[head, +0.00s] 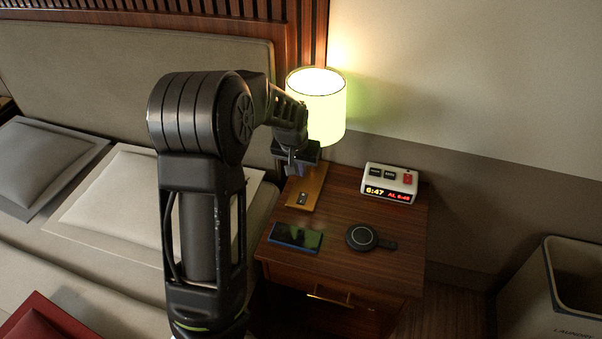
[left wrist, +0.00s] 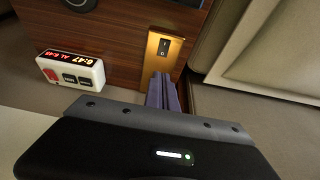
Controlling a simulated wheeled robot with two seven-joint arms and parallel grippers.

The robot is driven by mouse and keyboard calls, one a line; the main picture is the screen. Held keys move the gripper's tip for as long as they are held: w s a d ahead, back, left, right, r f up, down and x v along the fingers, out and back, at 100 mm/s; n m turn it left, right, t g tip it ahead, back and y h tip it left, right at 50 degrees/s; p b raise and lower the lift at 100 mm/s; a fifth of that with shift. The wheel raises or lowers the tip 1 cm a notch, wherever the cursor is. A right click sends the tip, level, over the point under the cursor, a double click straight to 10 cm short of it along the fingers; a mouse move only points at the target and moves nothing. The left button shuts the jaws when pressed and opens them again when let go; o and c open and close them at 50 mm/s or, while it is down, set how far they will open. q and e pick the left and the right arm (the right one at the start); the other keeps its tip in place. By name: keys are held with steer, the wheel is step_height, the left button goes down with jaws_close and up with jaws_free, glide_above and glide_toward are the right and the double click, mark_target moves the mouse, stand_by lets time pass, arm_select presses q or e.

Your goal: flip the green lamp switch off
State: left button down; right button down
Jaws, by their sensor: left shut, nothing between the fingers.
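The lamp with a lit yellow-green shade (head: 316,108) stands at the back of the nightstand. Its flat brass base (head: 312,185) reaches forward and bears a small dark switch (head: 302,198). The left wrist view shows the switch (left wrist: 163,47) as a black rocker on the brass plate (left wrist: 153,70). My left gripper (head: 292,168) is over the base, just behind the switch in the head view. Its fingers (left wrist: 163,78) are shut and empty, apart from the rocker in the picture; contact with the plate cannot be told. The lamp stem is hidden behind my arm.
A white alarm clock (head: 389,183) stands right of the lamp. A phone (head: 296,237) and a round black charger (head: 362,237) lie in front on the nightstand (head: 335,210). The bed (head: 120,240) is at left, a laundry bin (head: 548,290) at right.

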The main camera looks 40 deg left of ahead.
mark_target(304, 194)
arm_select(q)
steer(key=x, duration=1.2)
steer(key=shift+s+f+b, duration=0.3)
steer(key=shift+f, duration=0.1)
steer(key=shift+w+f+b, duration=0.1)
steer(key=shift+f+b, duration=0.3)
steer(key=shift+b, duration=0.15)
steer(key=shift+r, duration=0.25)
steer(key=shift+p, duration=0.3)
steer(key=shift+s+d, duration=0.3)
steer(key=shift+s, duration=0.6)
steer(key=shift+w+r, duration=0.1)
